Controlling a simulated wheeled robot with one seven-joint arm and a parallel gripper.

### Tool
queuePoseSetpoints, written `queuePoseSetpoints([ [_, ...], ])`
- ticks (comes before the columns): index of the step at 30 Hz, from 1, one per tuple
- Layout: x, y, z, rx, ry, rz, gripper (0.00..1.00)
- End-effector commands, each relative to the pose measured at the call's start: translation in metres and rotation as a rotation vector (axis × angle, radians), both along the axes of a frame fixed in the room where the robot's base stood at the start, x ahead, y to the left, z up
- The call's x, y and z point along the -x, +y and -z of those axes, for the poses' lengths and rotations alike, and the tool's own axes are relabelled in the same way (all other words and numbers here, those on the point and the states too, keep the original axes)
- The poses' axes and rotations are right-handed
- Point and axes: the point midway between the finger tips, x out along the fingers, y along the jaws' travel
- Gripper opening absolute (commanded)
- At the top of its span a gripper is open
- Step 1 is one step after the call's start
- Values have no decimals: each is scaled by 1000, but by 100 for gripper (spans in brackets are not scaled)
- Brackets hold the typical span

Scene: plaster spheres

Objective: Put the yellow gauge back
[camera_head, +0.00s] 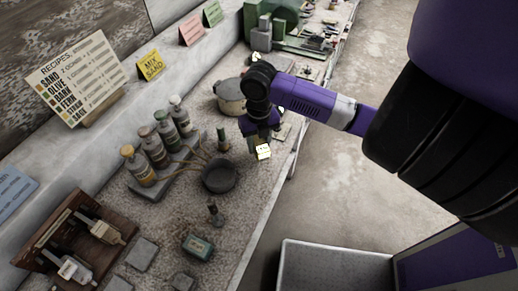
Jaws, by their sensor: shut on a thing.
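My gripper (259,146) hangs over the right part of the workbench, near the bench's edge. It is shut on a small pale-yellow thing (264,153), which looks like the yellow gauge. Most of its shape is too small to make out, and the fingers hide its upper part. A dark brown wooden holder (52,238) stands at the near left of the bench. Two pale, metal-fitted tools (106,231) rest in it. I cannot tell whether the holder is the gauge's place.
The workbench (222,238) carries a row of bottles (155,153), a dark pan (219,176), a lidded pot (231,97) and a teal tin (197,247). Green machinery (284,22) stands at the far end. A grey bin (335,268) is on the floor at right.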

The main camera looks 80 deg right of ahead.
Motion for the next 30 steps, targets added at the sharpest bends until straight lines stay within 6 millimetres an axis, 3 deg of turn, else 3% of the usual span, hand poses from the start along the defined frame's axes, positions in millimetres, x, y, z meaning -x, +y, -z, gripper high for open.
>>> queuePoseSetpoints([
  [7,0,0,32,-1,0,3,8],
  [19,0,0,39,1,-1,1,8],
  [20,0,0,39,0,0,1,42],
  [23,0,0,38,0,0,1,61],
  [30,0,0,38,0,0,1,62],
])
